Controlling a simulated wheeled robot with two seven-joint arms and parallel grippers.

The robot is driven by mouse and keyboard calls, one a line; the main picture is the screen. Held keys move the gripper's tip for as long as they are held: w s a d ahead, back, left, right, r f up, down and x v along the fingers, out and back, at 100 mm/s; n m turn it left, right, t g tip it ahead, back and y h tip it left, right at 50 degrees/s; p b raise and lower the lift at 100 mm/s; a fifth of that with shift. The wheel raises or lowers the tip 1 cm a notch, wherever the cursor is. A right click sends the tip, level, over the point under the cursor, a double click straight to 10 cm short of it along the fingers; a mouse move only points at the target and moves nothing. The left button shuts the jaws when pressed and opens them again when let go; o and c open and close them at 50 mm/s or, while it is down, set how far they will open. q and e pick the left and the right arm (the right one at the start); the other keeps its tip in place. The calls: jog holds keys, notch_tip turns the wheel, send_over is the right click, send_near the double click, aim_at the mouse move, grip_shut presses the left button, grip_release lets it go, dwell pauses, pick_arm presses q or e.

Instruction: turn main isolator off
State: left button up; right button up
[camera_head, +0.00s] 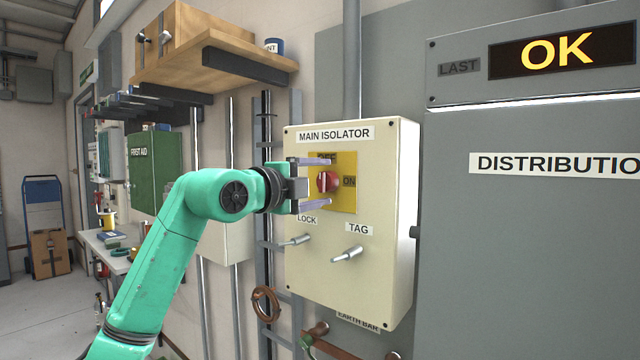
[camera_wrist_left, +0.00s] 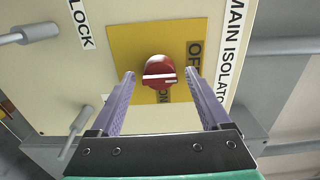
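The main isolator is a cream box (camera_head: 388,220) on the wall with a yellow plate (camera_head: 345,200). A red rotary knob (camera_head: 326,182) sits on the plate; "ON" is to its right and a partly hidden label is above. In the left wrist view the knob (camera_wrist_left: 160,72) has a bar lying crosswise, its pale mark at the end toward the "OFF" label (camera_wrist_left: 194,62). My left gripper (camera_head: 316,183) is open, one finger on each side of the knob, with gaps visible in the wrist view. Contact is not seen. My right gripper is out of view.
Two metal pegs, under LOCK (camera_head: 296,240) and TAG (camera_head: 347,254), stick out below the plate. A wooden shelf (camera_head: 225,60) is above left. A grey distribution cabinet (camera_head: 530,240) stands at right, its display reading OK. A copper earth bar (camera_head: 335,346) is below.

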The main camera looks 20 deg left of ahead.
pick_arm(q)
jog(key=shift+s, duration=0.1)
jog(key=shift+s+a+f+b, duration=0.1)
jog(key=shift+s+a+b, duration=0.05)
jog(key=shift+s+b, duration=0.2)
jog(key=b+v, duration=0.5)
jog(key=v, duration=0.8)
jog(key=shift+s, duration=0.35)
